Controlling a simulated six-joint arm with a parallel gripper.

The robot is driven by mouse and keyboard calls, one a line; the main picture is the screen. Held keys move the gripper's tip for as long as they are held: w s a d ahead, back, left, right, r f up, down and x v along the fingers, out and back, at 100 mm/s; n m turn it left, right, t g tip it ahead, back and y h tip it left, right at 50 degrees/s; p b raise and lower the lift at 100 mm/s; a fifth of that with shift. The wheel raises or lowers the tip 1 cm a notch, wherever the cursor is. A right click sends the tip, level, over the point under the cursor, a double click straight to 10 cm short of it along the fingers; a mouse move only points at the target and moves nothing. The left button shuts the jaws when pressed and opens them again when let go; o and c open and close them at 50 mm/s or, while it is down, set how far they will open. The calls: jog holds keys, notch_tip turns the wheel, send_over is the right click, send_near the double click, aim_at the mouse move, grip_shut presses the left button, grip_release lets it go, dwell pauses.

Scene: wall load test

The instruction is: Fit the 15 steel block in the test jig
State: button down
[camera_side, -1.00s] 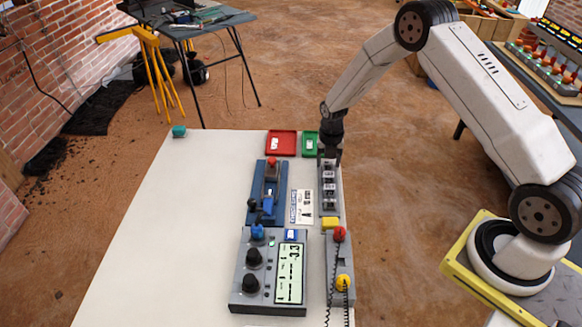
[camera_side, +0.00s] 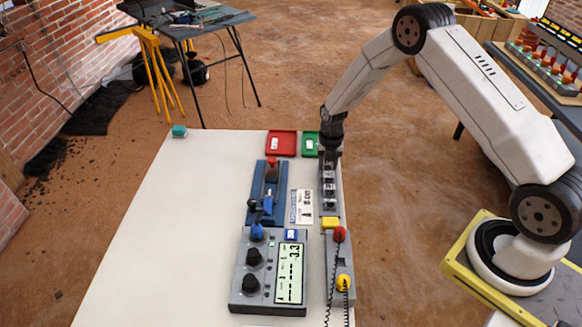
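My gripper (camera_side: 329,150) points down over the far end of a narrow grey rack (camera_side: 329,212) at the right edge of the white table. Several small steel blocks (camera_side: 329,185) with dark labels stand in a row in the rack. The numbers on them are too small to read. The fingers are tiny and dark here, and I cannot tell whether they are open or hold a block. The blue test jig (camera_side: 257,190) lies left of the rack, with a red-topped part (camera_side: 271,162) at its far end and a dark lever knob (camera_side: 252,204) at its near left.
A red tray (camera_side: 281,143) and a green tray (camera_side: 310,143) lie at the far edge. A grey control box (camera_side: 246,300) with knobs and a display stands near. A button box (camera_side: 343,270) with a coiled cable is right.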

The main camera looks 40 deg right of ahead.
aim_at(327, 163)
jog(key=shift+r, duration=0.2)
jog(key=shift+r, duration=2.85)
jog(key=shift+a, duration=0.15)
jog(key=w+a, duration=0.3)
jog(key=a, duration=0.5)
jog(key=w+a+r, duration=0.1)
jog(key=w+a, duration=0.2)
jog(key=a, duration=0.5)
jog(key=shift+a+r, duration=0.2)
jog(key=shift+a, duration=0.1)
jog(key=shift+f, duration=0.15)
jog(key=shift+w+f, duration=0.1)
jog(key=shift+f, duration=2.4)
jog(key=shift+f, duration=0.65)
